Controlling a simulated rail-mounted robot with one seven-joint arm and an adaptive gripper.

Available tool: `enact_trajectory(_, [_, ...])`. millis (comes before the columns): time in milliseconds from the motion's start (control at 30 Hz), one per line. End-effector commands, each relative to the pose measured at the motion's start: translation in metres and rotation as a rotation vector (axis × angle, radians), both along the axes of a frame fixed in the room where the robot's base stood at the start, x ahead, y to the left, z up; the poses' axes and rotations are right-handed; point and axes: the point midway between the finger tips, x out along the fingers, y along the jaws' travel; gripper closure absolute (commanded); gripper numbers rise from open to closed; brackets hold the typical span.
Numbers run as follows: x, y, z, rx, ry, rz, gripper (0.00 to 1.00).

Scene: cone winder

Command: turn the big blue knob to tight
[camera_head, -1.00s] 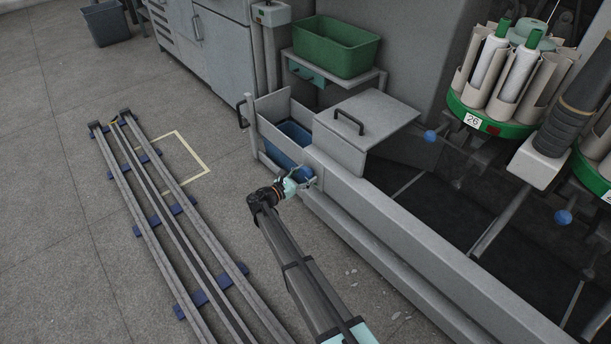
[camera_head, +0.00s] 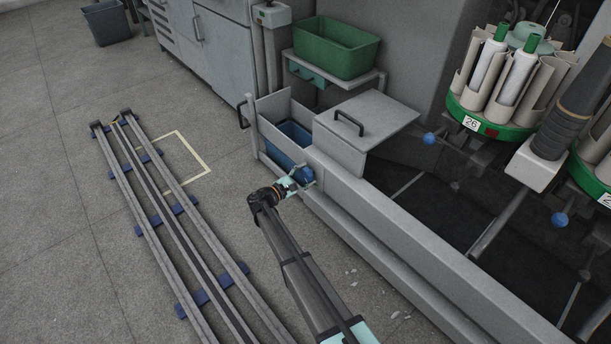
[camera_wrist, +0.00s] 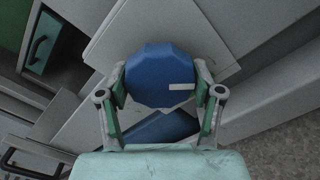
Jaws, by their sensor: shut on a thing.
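The big blue knob (camera_wrist: 158,74) is a many-sided blue disc with a white mark (camera_wrist: 181,87) towards its right side in the wrist view. In the head view the knob (camera_head: 306,174) shows small on the front face of the grey machine, partly hidden by my gripper. My gripper (camera_wrist: 160,88) is shut on the knob, with one finger at its left side and one at its right. In the head view my gripper (camera_head: 300,184) reaches it from the front left. No label for tight is readable.
A blue bin (camera_head: 291,140) sits in an open compartment behind the knob. A grey lid with a handle (camera_head: 348,123) is right of it. A green crate (camera_head: 336,47) stands on a shelf behind. Floor rails (camera_head: 160,205) lie at the left, with clear floor between.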

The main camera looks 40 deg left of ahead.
Motion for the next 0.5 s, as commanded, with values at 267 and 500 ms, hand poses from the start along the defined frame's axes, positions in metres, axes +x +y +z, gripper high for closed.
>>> enact_trajectory(267, [0.0021,0.0007,-0.0003,0.259,-0.05,0.001,0.69])
enact_trajectory(500, [0.0022,0.0009,-0.0006,0.483,-0.092,0.001,0.69])
